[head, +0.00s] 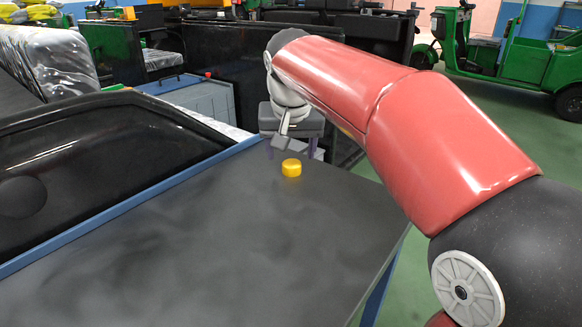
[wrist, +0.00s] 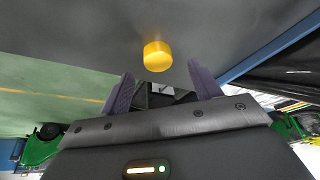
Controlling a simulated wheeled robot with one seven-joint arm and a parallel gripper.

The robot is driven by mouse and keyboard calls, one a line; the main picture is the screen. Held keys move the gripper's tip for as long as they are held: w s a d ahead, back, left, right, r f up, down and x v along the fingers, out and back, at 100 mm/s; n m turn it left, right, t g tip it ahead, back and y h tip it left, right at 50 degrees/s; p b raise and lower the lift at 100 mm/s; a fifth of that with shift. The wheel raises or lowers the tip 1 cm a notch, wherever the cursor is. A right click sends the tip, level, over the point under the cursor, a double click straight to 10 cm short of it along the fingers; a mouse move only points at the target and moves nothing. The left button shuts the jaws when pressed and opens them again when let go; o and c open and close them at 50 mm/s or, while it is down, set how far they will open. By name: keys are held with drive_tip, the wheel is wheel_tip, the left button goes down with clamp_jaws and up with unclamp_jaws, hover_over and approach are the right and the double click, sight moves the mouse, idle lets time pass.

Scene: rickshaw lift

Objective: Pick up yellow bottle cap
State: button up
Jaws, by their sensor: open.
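The yellow bottle cap (head: 291,168) sits on the dark grey tabletop (head: 200,230), near its far end. In the wrist view the cap (wrist: 158,56) is centred just beyond and between the fingertips. My gripper (head: 297,150) is just behind the cap in the head view, partly hidden by its own wrist. In the wrist view my gripper (wrist: 160,78) has its two purple-grey fingers spread apart, with nothing between them. The cap looks apart from both fingers.
A black curved panel (head: 100,160) lies along the left of the table, by its blue edge. A grey-blue cabinet (head: 205,102) stands beyond the far end. A green rickshaw (head: 510,55) is at the back right. The near tabletop is clear.

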sight(292, 163)
drive_tip(key=x, duration=0.3)
drive_tip(key=shift+w+d+f, duration=0.1)
drive_tip(key=shift+d+f, duration=0.05)
drive_tip(key=shift+f, duration=0.1)
drive_tip(key=c, duration=1.1)
